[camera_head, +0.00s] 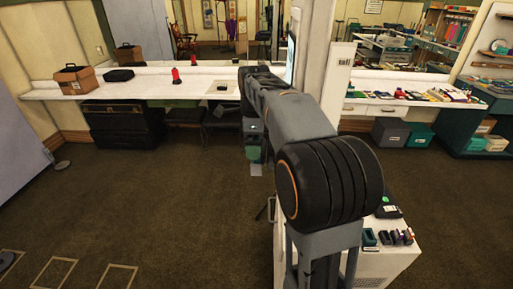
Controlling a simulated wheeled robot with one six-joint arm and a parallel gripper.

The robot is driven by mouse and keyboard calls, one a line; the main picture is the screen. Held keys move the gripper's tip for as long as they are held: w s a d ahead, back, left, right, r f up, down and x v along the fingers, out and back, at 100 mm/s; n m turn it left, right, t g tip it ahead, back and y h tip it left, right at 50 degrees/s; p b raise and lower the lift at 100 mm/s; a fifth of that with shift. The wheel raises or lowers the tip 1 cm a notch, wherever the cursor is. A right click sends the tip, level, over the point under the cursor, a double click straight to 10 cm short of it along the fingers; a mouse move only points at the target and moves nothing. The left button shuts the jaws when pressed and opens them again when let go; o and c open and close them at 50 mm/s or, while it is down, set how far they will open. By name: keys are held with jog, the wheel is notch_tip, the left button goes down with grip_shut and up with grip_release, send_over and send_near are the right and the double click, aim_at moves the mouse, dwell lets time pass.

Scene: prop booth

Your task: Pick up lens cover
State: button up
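I cannot pick out the lens cover for certain. A small dark item (222,87) lies on a pale patch of the long white counter (60,92), left of my arm, too small to identify. My arm reaches forward from the lower right, and its end hangs down in front of the counter. My gripper (256,168) is small and partly hidden by my arm, over the carpet side of the counter. Its fingers are not clear, and I cannot tell whether it holds anything.
On the counter stand a brown box (75,79), a black case (118,75) and a red object (176,76). Many small items lie on the right-hand counter (375,98). A white cabinet (385,262) with small items stands lower right. Carpet (150,200) at left is mostly clear.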

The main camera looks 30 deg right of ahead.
jog(key=c, duration=0.6)
